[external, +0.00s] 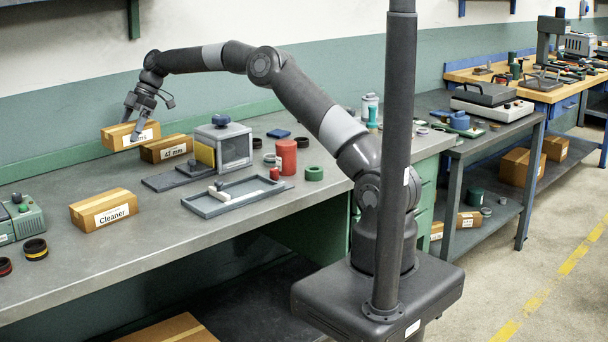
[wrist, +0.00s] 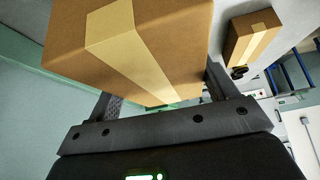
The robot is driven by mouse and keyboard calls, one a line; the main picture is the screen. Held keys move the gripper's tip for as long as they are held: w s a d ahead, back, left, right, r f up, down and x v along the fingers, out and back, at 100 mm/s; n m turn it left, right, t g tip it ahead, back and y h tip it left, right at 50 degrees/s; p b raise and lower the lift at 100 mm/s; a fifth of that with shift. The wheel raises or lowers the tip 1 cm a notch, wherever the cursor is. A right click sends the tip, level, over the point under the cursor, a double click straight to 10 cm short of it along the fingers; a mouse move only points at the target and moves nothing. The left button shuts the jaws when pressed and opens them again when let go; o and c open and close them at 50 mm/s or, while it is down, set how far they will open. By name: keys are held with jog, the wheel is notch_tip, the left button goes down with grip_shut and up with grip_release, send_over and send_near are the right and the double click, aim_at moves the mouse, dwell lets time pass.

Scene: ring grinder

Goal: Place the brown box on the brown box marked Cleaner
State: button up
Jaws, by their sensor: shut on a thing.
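A brown box (external: 131,137) with a white label ending in "ms" is held in my gripper (external: 137,126) at the back left of the bench. My gripper points down and is shut on this box. In the wrist view the box (wrist: 165,35), with a pale tape strip, fills the space between the fingers; their tips are partly hidden. Whether it touches the bench is hard to tell. The brown box marked Cleaner (external: 103,210) sits on the bench, nearer the front and apart from my gripper. Its top is clear.
A brown box marked 47 mm (external: 167,148) stands close to the right of the held box. A grey tray (external: 236,197), a clear-fronted machine (external: 223,146) and a red cylinder (external: 286,157) are farther right. A green device (external: 22,218) and dark rings (external: 36,249) lie left of Cleaner.

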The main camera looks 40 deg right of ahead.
jog(key=s+a+r+n+g, duration=0.1)
jog(key=s+a+r+n, duration=0.2)
jog(key=s, duration=0.6)
jog(key=s+a+r+n+g, duration=0.15)
jog(key=s+a, duration=0.35)
jog(key=s, duration=0.5)
send_near(94, 205)
jog(key=shift+s+a+r+m, duration=0.2)
jog(key=shift+s+a, duration=0.15)
jog(key=shift+a, duration=0.25)
jog(key=shift+s+a+r+m, duration=0.15)
jog(key=shift+s+a+r, duration=0.15)
jog(key=shift+a, duration=0.3)
jog(key=shift+a+f, duration=0.25)
jog(key=shift+f, duration=1.95)
jog(key=shift+f, duration=0.2)
jog(key=o, duration=1.3)
jog(key=shift+o, duration=0.2)
